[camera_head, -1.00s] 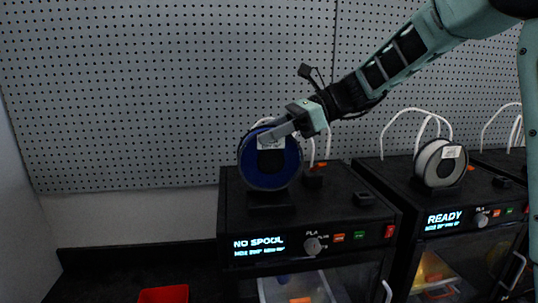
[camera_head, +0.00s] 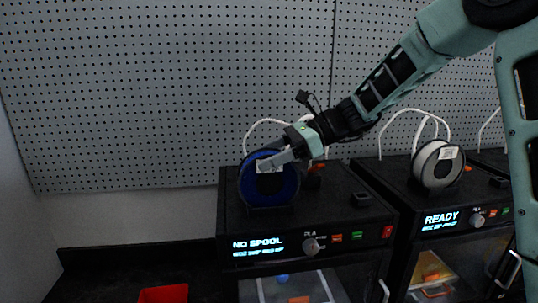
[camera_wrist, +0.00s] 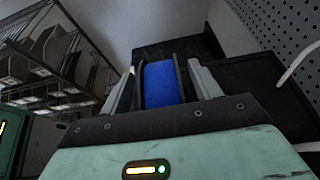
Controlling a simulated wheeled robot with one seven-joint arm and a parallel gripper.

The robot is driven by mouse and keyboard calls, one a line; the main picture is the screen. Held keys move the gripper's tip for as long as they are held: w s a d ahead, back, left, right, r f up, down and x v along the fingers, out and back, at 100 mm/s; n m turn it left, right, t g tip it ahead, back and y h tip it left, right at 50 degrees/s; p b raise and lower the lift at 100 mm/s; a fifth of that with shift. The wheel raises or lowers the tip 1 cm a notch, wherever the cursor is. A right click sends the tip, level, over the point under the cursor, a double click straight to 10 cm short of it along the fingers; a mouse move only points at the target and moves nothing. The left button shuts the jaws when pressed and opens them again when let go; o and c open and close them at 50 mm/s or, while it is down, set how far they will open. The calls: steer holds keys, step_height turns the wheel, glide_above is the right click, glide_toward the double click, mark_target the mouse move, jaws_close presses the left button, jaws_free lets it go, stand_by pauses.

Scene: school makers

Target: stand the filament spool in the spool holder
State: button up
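The filament spool (camera_head: 250,188), blue with black sides and a white label, stands upright over the top of the left printer in the head view. Its lower rim is at the black spool holder (camera_head: 268,211), which is mostly hidden behind and under it; I cannot tell whether it is fully seated. My gripper (camera_head: 276,160) reaches in from the upper right and is shut on the upper part of the spool. In the wrist view the blue spool (camera_wrist: 162,84) sits between the two fingers of my gripper (camera_wrist: 163,80).
The left printer (camera_head: 330,205) shows "NO SPOOL". The right printer (camera_head: 400,190) shows "READY" and carries a grey-white spool (camera_head: 428,168). White tubes (camera_head: 262,121) arch behind the spools, before a grey pegboard (camera_head: 170,80). A red bin (camera_head: 163,294) is at lower left.

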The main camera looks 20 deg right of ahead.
steer(key=shift+r, duration=0.25)
steer(key=b+v, duration=0.3)
steer(key=v, duration=0.9)
steer(key=shift+f, duration=0.1)
steer(key=shift+d, duration=0.1)
